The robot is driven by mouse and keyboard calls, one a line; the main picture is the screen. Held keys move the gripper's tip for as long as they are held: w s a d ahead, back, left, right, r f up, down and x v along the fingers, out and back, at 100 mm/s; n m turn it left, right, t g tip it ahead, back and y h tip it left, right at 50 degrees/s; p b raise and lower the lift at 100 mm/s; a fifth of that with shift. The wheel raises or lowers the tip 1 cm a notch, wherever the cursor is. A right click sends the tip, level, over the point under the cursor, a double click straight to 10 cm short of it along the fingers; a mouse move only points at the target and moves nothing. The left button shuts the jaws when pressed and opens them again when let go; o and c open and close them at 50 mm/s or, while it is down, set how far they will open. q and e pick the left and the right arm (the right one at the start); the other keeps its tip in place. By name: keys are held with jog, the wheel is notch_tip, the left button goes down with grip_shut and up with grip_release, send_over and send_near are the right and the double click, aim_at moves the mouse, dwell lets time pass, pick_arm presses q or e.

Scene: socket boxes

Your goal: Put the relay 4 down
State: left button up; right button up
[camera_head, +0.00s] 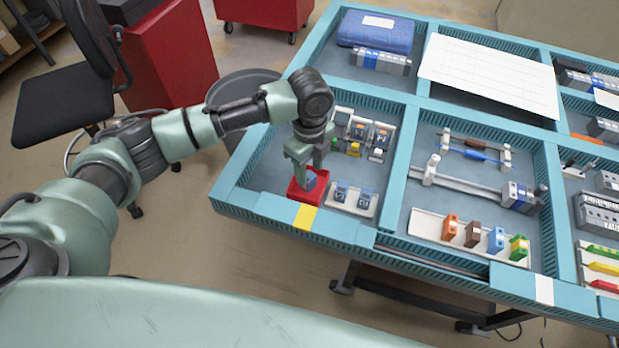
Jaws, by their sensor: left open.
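My left gripper (306,172) points down over a small red box (303,198) in the front left compartment of the teal tray table (235,185). Its jaws are open. A small dark blue-grey relay (311,181) shows at the red box, close by the fingertips; I cannot read a number on it or tell whether the fingers touch it. Two similar relays (364,197) sit on a white holder (350,208) just right of the red box. My right gripper is out of view.
Sockets with coloured parts (355,149) stand behind the holder. The compartment to the right holds a white tray (428,223) of coloured blocks and a rail (465,186). A blue case (375,30) and a white sheet (490,72) lie at the back.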

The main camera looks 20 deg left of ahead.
aim_at(310, 178)
pick_arm(q)
notch_tip(310, 178, up, 8)
jog(key=b, duration=0.1)
jog(key=shift+f, duration=0.25)
dwell(0.4)
